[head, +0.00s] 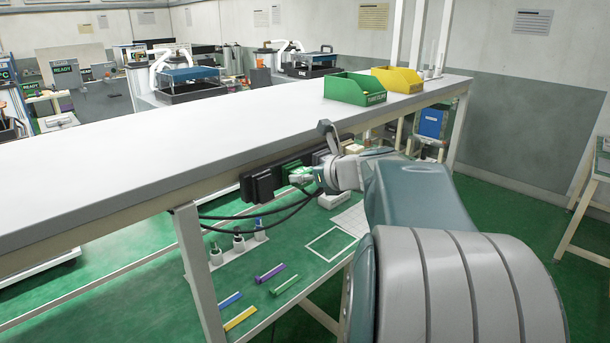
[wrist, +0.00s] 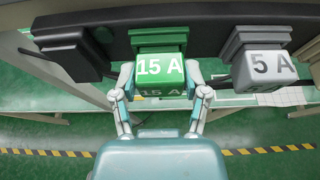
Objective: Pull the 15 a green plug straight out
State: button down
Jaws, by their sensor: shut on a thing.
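A grey plug marked 5 A (wrist: 262,65) sits in the strip just to the right. In the head view my gripper (head: 308,176) is at the dark socket strip (head: 264,187) below the worktop, and the green plug (head: 297,177) shows only in part beside the fingers.
A black plug (wrist: 75,52) with a cable is left of the green one. The white worktop (head: 200,125) is above the strip, with green (head: 355,90) and yellow (head: 397,80) bins. Loose coloured bars, including a purple one (head: 270,273), lie on the lower shelf.

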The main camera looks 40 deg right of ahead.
dwell(0.3)
jog(key=shift+s+d, duration=0.15)
jog(key=shift+s, duration=1.25)
jog(key=shift+s+d, duration=0.1)
jog(key=shift+s, duration=1.25)
